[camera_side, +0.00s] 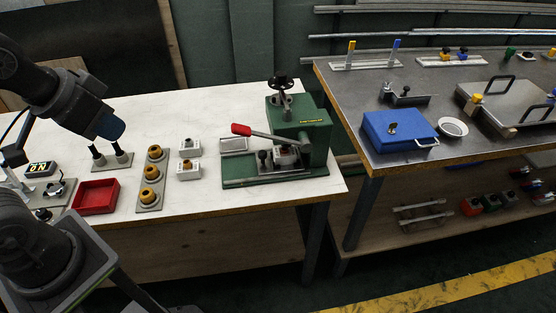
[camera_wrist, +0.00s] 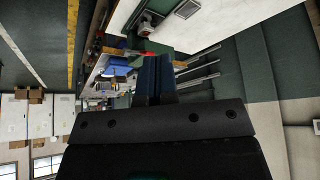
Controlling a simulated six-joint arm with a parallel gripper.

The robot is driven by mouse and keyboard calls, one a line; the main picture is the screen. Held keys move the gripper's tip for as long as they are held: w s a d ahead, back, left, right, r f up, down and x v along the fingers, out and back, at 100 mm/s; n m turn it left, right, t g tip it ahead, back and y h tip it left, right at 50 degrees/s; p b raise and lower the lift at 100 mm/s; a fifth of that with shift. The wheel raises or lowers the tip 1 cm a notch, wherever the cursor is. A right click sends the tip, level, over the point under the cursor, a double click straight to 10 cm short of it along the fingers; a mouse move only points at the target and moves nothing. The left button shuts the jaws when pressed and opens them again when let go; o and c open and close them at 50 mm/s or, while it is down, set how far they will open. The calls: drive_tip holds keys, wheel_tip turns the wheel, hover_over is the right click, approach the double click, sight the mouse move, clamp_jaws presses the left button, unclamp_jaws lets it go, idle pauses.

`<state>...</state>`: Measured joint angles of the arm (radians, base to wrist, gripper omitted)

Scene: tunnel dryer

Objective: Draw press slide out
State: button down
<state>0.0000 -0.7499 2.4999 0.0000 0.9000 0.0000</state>
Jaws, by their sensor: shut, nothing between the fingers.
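The green press (camera_side: 305,125) stands on the right part of the white table in the side view. It has a black handwheel on top and a red-tipped lever (camera_side: 241,130) reaching left. Its grey press slide (camera_side: 287,158), low at the front, appears to sit under the press head, with a black knob (camera_side: 263,156) at its left. My gripper (camera_side: 112,128) is over the left part of the table, well apart from the press. Its blue fingers are also in the wrist view (camera_wrist: 155,75), shut and empty. The wrist view is too small to show the slide clearly.
Two black-topped posts (camera_side: 108,158) stand under my gripper. A dark bench with a blue box (camera_side: 399,131) is at right.

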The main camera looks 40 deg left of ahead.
drive_tip(key=c, duration=1.6)
unclamp_jaws()
drive_tip(key=shift+w+r, duration=0.1)
drive_tip(key=shift+w, duration=0.2)
drive_tip(key=o, duration=0.4)
drive_tip(key=w+n+g, duration=0.1)
drive_tip(key=w, duration=0.1)
drive_tip(key=w+n+g+h, duration=0.1)
drive_tip(key=w+n, duration=0.1)
drive_tip(key=w, duration=0.1)
drive_tip(key=w+n, duration=0.1)
drive_tip(key=w, duration=0.2)
drive_tip(key=shift+w+d+r+n+g+h, duration=0.1)
drive_tip(key=shift+d+r+n+g+h, duration=0.05)
drive_tip(key=shift+n+g+h, duration=0.2)
drive_tip(key=w+a+f+n+g+h, duration=0.15)
drive_tip(key=w+f+n, duration=0.25)
drive_tip(key=w, duration=0.4)
drive_tip(key=w+a+f+n+g+h, duration=0.1)
drive_tip(key=w+f+n+h, duration=0.25)
drive_tip(key=w, duration=0.45)
drive_tip(key=n+h, duration=0.2)
drive_tip(key=n, duration=0.4)
approach(261, 152)
drive_tip(key=x, duration=0.9)
clamp_jaws()
